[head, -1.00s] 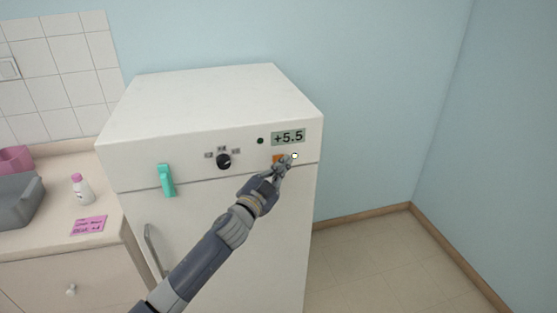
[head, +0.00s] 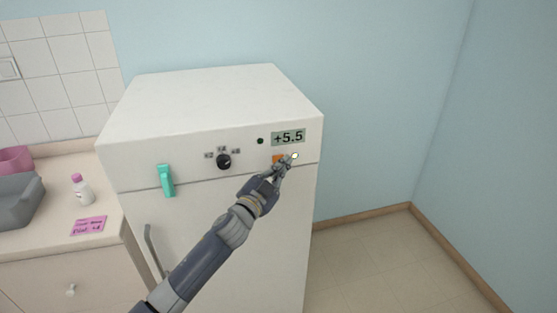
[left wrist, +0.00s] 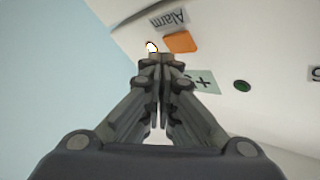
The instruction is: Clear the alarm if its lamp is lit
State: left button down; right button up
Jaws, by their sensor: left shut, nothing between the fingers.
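The alarm lamp (head: 295,155) is a small round spot on the white fridge's front panel, below the display. It glows bright white with an orange rim in the left wrist view (left wrist: 151,47). Beside it is an orange square button (head: 277,159), also in the left wrist view (left wrist: 181,42), close to an "Alarm" label (left wrist: 167,18). My left gripper (head: 287,162) is shut and empty, its tips in front of the panel close to the lamp and button. I cannot tell whether they touch the panel. My right gripper is not in view.
The fridge (head: 210,100) has a display (head: 288,137) reading +5.5, a dark green round spot (head: 260,141), a black knob (head: 223,162) and a teal latch (head: 166,180). A counter at left holds a bottle (head: 82,190), a pink note (head: 88,225) and a grey tray (head: 18,205). Floor at right is clear.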

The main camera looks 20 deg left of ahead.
pick_arm(q)
jog(key=shift+w, duration=0.1)
jog(key=shift+w+a, duration=0.25)
jog(key=shift+w, duration=0.05)
jog(key=shift+w+a, duration=0.2)
jog(key=shift+w, duration=0.05)
dwell(0.6)
jog(key=shift+s+d, duration=0.1)
jog(key=shift+s, duration=0.05)
jog(key=shift+s+d, duration=0.35)
jog(key=shift+s, duration=0.15)
dwell(0.4)
jog(key=s+d, duration=0.1)
jog(key=s, duration=0.1)
jog(key=s+d+p, duration=0.1)
jog(key=s, duration=0.1)
jog(key=shift+d, duration=0.4)
